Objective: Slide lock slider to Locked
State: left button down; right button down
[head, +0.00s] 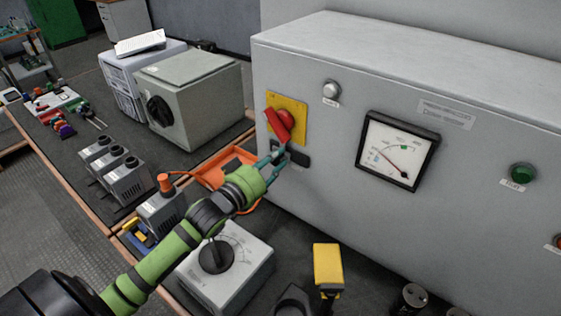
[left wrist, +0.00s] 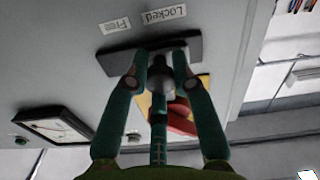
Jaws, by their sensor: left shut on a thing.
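The lock slider's dark track (head: 298,157) is on the front of the large grey cabinet, just below the yellow plate with the red rotary handle. In the left wrist view the track (left wrist: 118,54) appears upside down, with the labels "Free" (left wrist: 116,26) and "Locked" (left wrist: 164,15) beside it. My left gripper (head: 274,161) is at the track, its fingers shut on the rounded slider knob (left wrist: 162,72). The knob is near the middle of the track, slightly toward the "Locked" end. The fingers partly hide the knob. My right gripper is in neither view.
The red handle (head: 279,123) on its yellow plate (head: 290,104) sits close above the gripper. A dial meter (head: 397,150) is to the right. An orange tray (head: 215,168), a grey box with a black knob (head: 237,263) and a yellow-topped tool (head: 328,264) stand on the bench below.

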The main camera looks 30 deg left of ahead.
pick_arm(q)
jog(key=c, duration=1)
grip_release()
jog(key=shift+w+a+r, duration=0.1)
jog(key=shift+a+r, duration=0.2)
jog(key=shift+f, duration=0.15)
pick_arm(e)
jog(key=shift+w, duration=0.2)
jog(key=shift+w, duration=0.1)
pick_arm(q)
jog(key=s, duration=0.5)
jog(key=s+a, duration=0.1)
jog(key=s, duration=0.1)
jog(key=shift+s, duration=0.2)
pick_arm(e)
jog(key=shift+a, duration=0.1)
